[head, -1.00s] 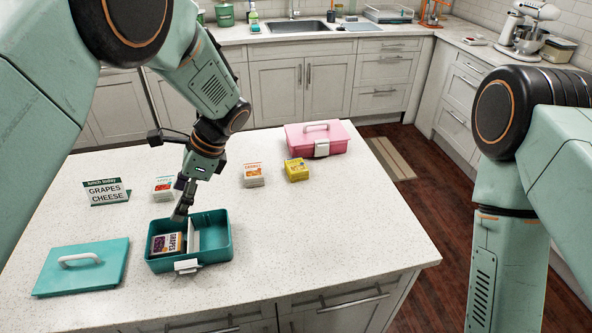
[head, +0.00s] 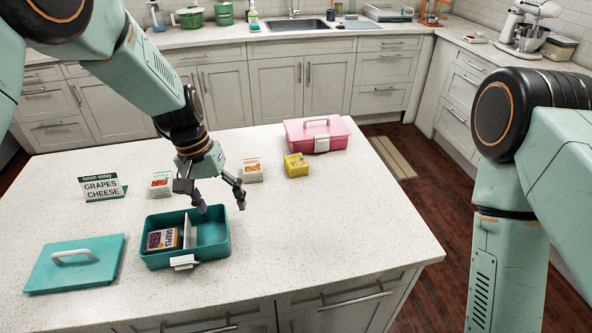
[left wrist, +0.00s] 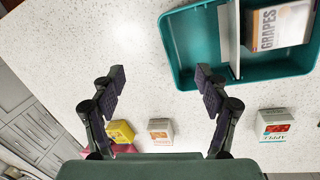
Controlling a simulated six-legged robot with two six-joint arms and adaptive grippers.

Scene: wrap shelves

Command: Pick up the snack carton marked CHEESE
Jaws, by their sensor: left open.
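A yellow carton (head: 296,165) stands on the counter in front of the pink box; its label is too small to read. An orange-and-white carton (head: 252,170) and a red-and-white carton (head: 161,184) stand to its left, their labels also unclear. My left gripper (head: 222,207) is open and empty, above the counter at the right end of the teal lunch box (head: 216,262). In the left wrist view, the yellow carton (left wrist: 121,132) and the orange carton (left wrist: 160,131) lie beyond the open fingers (left wrist: 160,75). My right gripper is out of view.
The open lunch box has a white divider, with a GRAPES carton (head: 162,240) in its left compartment. Its teal lid (head: 75,265) lies at left. A sign (head: 101,188) reads GRAPES, CHEESE. A closed pink box (head: 318,134) stands at the back. The counter's right side is clear.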

